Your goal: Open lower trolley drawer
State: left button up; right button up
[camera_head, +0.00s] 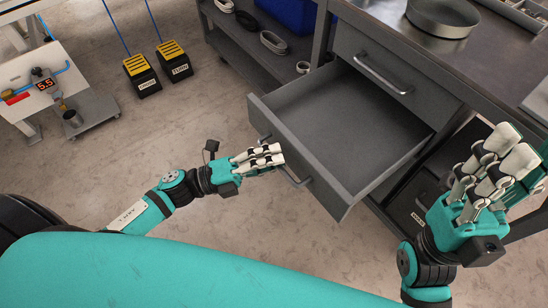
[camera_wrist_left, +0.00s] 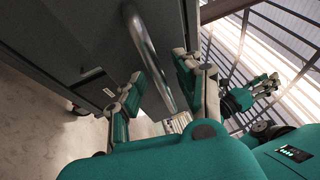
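The lower trolley drawer (camera_head: 345,125) is pulled far out and looks empty. Its bar handle (camera_head: 293,177) is on the front panel, partly covered by my left fingers. My left gripper (camera_head: 278,156) is at this handle in the head view. In the left wrist view, the handle (camera_wrist_left: 146,50) passes between my left gripper's fingers (camera_wrist_left: 160,90), which stand apart on either side of it. Whether they touch it is unclear. My right gripper (camera_head: 505,150) is raised at the right, empty, its fingers apart.
The upper drawer (camera_head: 390,68) is shut above the open one. A round metal pan (camera_head: 442,15) stands on the trolley top. Two yellow-topped pedals (camera_head: 157,69) lie on the floor; floor left of the drawer is clear.

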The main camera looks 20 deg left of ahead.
pick_arm(q)
jog(key=v, duration=1.1)
jog(key=shift+s+a, duration=0.15)
jog(key=shift+a, duration=0.1)
